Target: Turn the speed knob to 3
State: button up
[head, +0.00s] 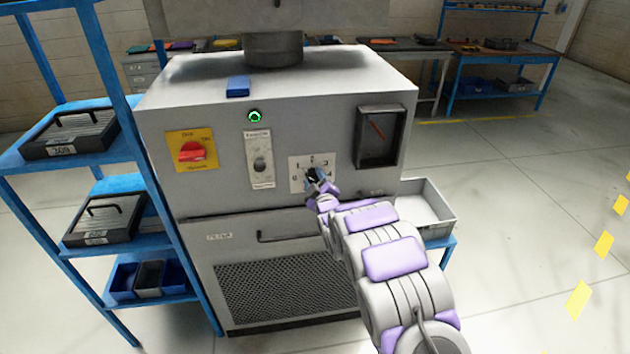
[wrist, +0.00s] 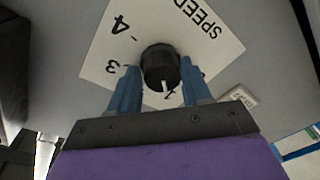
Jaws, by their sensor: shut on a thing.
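The speed knob (wrist: 160,66) is black and round with a white pointer line. It sits on a white plate (wrist: 222,52) marked SPEED, with 4 and 3 readable in the wrist view. The pointer aims down between my fingers at a partly hidden numeral that looks like 1, away from the 3. My gripper (wrist: 160,82) is shut on the knob, one blue finger on each side. In the head view my gripper (head: 316,180) covers most of the knob and the plate's lower right; the plate (head: 297,187) is on the machine's front.
A blue shelf (head: 108,170) stands close at left, a grey bin (head: 425,205) at right. Open floor (head: 530,250) lies right.

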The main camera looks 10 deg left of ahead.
jog(key=shift+s+a+f, duration=0.1)
jog(key=shift+f, duration=0.2)
jog(key=m+p, duration=0.1)
jog(key=m, duration=0.2)
jog(key=shift+p, duration=0.35)
jog(key=m+p, duration=0.1)
jog(key=m, duration=0.1)
jog(key=shift+m+t, duration=0.3)
jog(key=shift+m, duration=0.1)
jog(key=m+p, duration=0.1)
jog(key=m, duration=0.3)
jog(key=shift+m+p, duration=0.35)
jog(key=shift+m, duration=0.05)
jog(key=shift+f+m+t+h, duration=0.1)
jog(key=shift+m+t+h, duration=0.25)
jog(key=shift+m, duration=2.15)
jog(key=shift+m+t+h, duration=0.15)
jog(key=shift+m+h, duration=0.3)
jog(key=shift+m, duration=2.05)
jog(key=o, duration=1)
jog(key=shift+c, duration=0.2)
